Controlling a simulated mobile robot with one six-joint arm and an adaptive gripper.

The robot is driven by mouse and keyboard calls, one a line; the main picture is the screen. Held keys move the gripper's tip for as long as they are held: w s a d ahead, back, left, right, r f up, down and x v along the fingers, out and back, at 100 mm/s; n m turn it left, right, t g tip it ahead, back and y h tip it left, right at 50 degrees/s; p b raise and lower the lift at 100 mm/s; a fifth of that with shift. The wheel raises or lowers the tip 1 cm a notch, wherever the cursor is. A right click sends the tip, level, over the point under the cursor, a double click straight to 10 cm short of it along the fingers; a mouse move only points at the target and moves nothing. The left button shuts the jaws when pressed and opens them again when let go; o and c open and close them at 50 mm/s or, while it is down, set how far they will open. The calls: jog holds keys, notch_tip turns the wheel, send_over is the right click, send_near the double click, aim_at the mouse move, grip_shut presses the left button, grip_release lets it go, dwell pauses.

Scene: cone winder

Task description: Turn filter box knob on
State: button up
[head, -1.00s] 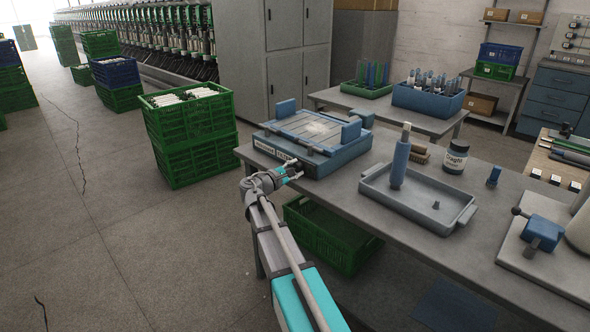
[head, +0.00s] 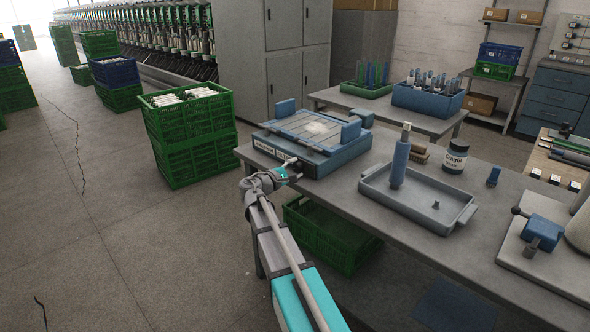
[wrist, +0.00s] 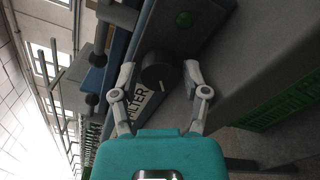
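The blue and grey filter box (head: 345,158) sits at the left end of the workbench, with a label strip on its front. In the wrist view, its dark round knob (wrist: 153,70) has a short white mark near the rim, beside the word FILTER. My gripper (wrist: 160,75) is open, with one finger on each side of the knob. The left finger is close to the knob; a gap shows at the right finger. Contact cannot be told. In the head view, my gripper (head: 293,168) is at the box's front, and the knob is hard to make out.
A grey tray (head: 375,200) with a blue upright cylinder (head: 399,165) stands right of the box. A dark jar (head: 456,157) is behind it. A green crate (head: 320,243) is below the bench, near my arm.

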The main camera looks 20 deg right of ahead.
jog(key=shift+o, duration=0.7)
jog(key=shift+n, duration=0.3)
